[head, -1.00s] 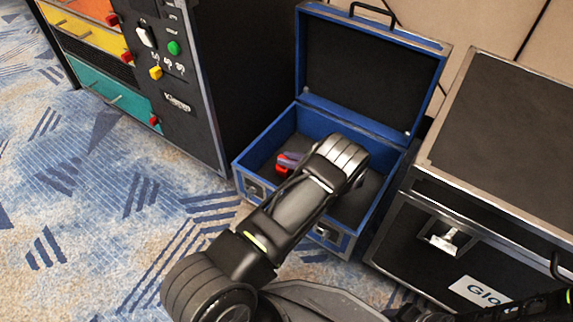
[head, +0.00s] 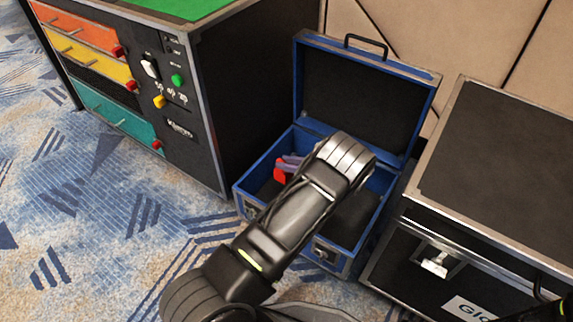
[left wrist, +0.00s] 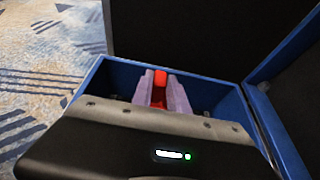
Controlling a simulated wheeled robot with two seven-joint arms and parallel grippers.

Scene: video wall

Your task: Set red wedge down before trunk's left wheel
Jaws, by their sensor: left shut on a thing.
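My left gripper (head: 286,166) is shut on the red wedge (head: 279,175), inside the open blue case. In the left wrist view the wedge (left wrist: 160,78) shows as a red strip between the two purple fingers (left wrist: 163,92). The wedge appears raised off the case floor, though its underside is hidden. My left arm covers part of the case. The black trunk (head: 500,170) with metal edges stands at the right. Its wheels are not visible. My right gripper is out of view.
The blue case (head: 345,262) has its lid (head: 360,95) up at the back, and its walls surround the left gripper. A black cabinet (head: 190,150) with coloured drawers stands at the left. Patterned carpet (head: 90,220) lies open at the front left.

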